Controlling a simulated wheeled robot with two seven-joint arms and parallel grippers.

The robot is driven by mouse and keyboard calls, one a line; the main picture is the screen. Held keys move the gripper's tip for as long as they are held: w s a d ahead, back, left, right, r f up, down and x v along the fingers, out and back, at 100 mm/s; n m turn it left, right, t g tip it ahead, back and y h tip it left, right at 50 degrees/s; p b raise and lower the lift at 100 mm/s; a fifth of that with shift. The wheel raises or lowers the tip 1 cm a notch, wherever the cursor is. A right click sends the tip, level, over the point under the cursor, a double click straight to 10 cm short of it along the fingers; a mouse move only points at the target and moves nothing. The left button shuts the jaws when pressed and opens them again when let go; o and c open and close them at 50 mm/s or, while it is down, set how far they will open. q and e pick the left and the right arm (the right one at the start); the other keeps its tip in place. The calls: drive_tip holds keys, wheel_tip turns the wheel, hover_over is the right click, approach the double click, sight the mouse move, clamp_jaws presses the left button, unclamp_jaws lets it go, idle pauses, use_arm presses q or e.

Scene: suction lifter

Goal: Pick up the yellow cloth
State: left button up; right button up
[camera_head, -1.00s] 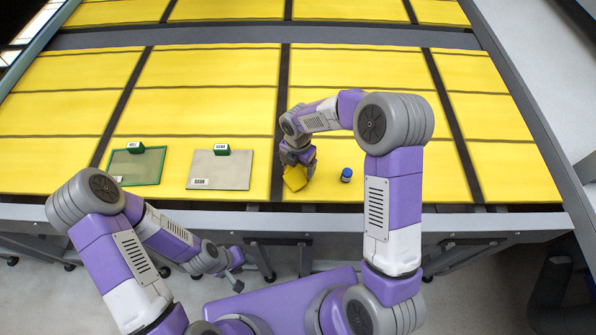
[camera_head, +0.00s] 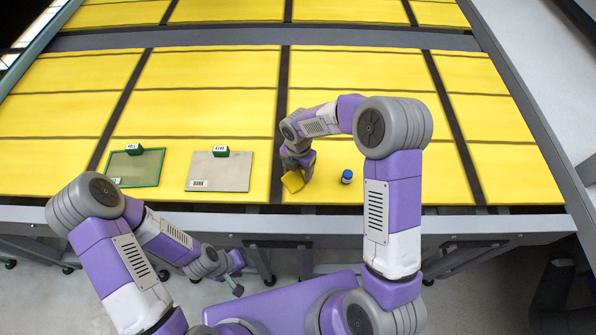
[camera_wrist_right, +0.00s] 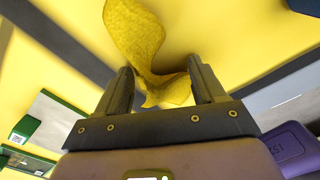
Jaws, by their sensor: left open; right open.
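The yellow cloth (camera_head: 293,182) lies crumpled on the yellow worktop below my right gripper (camera_head: 297,166). In the right wrist view, the cloth (camera_wrist_right: 137,35) reaches from beyond the fingertips back into the gap between the fingers. My right gripper (camera_wrist_right: 161,72) is open, with one finger on each side of the cloth's near end. I cannot tell whether the fingers touch it. My left gripper (camera_head: 236,284) is open and empty, in front of the table edge and low, away from the cloth.
A small blue-capped bottle (camera_head: 347,176) stands just right of the cloth. A grey plate (camera_head: 222,173) and a green-framed plate (camera_head: 138,167) lie to the left, each with a small green label block behind it. The worktop behind the cloth is clear.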

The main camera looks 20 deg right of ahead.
clamp_jaws()
idle(0.6)
wheel_tip(320, 180, up, 12)
drive_tip(key=p, duration=0.9)
drive_tip(key=shift+f, duration=0.1)
